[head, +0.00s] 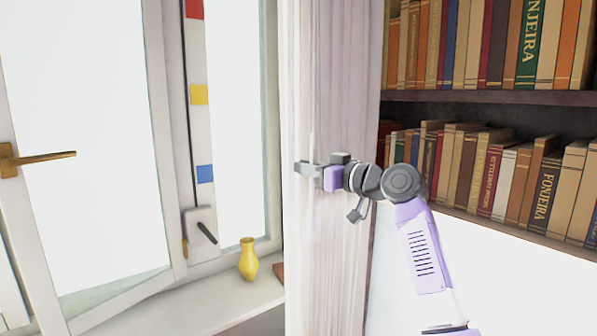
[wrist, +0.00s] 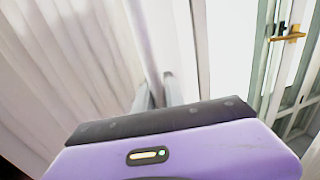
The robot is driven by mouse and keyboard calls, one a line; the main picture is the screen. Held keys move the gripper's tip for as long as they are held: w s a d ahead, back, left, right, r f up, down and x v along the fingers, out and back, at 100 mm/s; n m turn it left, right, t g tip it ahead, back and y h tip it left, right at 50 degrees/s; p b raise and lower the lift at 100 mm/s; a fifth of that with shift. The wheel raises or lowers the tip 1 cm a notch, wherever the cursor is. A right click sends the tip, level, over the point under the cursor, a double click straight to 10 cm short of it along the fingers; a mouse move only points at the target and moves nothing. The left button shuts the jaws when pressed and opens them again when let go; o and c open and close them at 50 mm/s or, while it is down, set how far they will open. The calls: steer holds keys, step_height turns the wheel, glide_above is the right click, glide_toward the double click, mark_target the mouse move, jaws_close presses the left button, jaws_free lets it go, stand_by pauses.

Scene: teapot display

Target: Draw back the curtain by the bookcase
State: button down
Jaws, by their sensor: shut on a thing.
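The pale, pleated curtain (head: 340,90) hangs between the window and the bookcase (head: 480,97). It also fills the left of the wrist view (wrist: 60,65). My gripper (head: 303,168) reaches across the front of the curtain from the right and is shut on its left edge at mid-height. In the wrist view my gripper's two fingers (wrist: 155,88) stand close together on a narrow pale upright strip of the curtain. How much cloth lies between the fingers is hidden.
An open window sash (head: 85,140) with a brass handle (head: 38,157) stands at the left. A yellow vase (head: 248,260) stands on the white sill (head: 195,305), left of the curtain. Rows of books fill the bookcase shelves close to my arm on the right.

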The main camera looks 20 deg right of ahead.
steer(key=c, duration=1.4)
jaws_free()
steer(key=b+v, duration=0.1)
steer(key=v, duration=0.6)
steer(key=shift+s+d, duration=0.15)
steer(key=shift+s, duration=0.25)
